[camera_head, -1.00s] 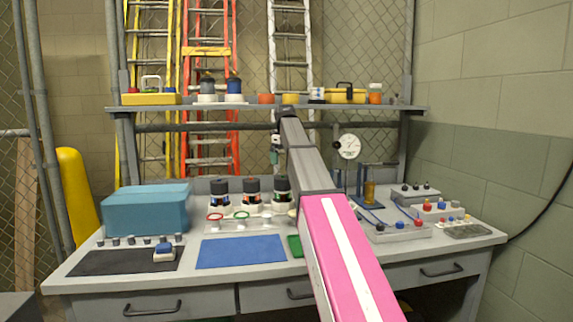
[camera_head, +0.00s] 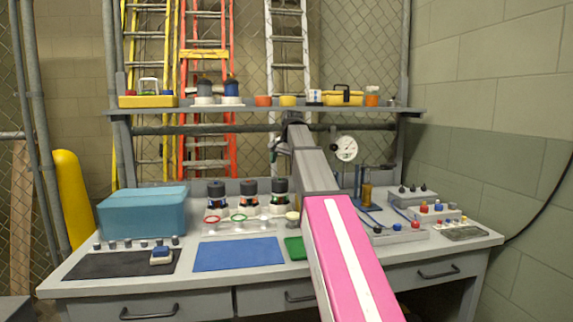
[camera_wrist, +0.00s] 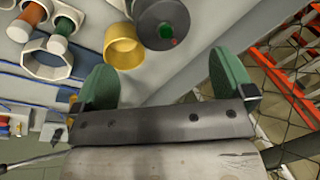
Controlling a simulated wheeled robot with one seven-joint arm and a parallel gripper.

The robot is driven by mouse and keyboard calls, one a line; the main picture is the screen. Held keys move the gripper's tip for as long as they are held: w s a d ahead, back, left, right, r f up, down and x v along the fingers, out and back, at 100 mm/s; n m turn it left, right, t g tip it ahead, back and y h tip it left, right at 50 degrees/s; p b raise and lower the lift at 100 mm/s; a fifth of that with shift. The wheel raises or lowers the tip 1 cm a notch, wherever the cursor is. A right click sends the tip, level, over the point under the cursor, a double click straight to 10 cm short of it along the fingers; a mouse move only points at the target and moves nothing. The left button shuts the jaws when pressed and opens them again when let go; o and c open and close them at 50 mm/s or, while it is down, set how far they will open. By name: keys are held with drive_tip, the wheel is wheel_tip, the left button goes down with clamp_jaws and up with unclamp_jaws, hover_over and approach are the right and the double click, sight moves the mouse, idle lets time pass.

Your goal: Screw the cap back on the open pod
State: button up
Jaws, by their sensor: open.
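Three pods with dark tops and white bases stand in a row at the back of the bench: a left pod (camera_head: 216,193), a middle pod (camera_head: 249,192) and a right pod (camera_head: 280,191). I cannot tell which one is open. A small cream round piece (camera_head: 292,217) is in front of the right pod. My gripper (camera_wrist: 166,82) is open and empty, its green fingers apart. Past the fingertips, the wrist view shows a yellow cup-like ring (camera_wrist: 122,47) beside a dark cylinder (camera_wrist: 160,20) with a green spot. In the head view my arm hides most of the gripper.
A shelf (camera_head: 265,109) with cups and boxes runs above the bench, close to my arm. A teal case (camera_head: 142,211) stands left. A blue mat (camera_head: 238,253) is bare. A dial gauge (camera_head: 345,148) and control boxes (camera_head: 402,232) are on the right.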

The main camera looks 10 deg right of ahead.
sight(281, 179)
drive_tip(key=n, duration=0.4)
drive_tip(key=shift+s+d, duration=0.1)
drive_tip(key=shift+s, duration=0.15)
drive_tip(key=n, duration=0.4)
drive_tip(key=shift+s+t+y, duration=0.15)
drive_tip(key=shift+t+y, duration=0.15)
drive_tip(key=shift+t, duration=0.1)
drive_tip(key=w+f+n, duration=0.1)
drive_tip(key=f+n, duration=0.1)
drive_tip(key=f, duration=0.1)
drive_tip(key=w+a+f+n, duration=0.1)
drive_tip(key=f+n, duration=0.1)
drive_tip(key=f, duration=0.1)
drive_tip(key=w+a+f+n, duration=0.1)
drive_tip(key=f+n, duration=0.1)
drive_tip(key=f, duration=0.2)
drive_tip(key=shift+t, duration=0.3)
drive_tip(key=c, duration=0.9)
drive_tip(key=o, duration=0.4)
drive_tip(key=c, duration=0.3)
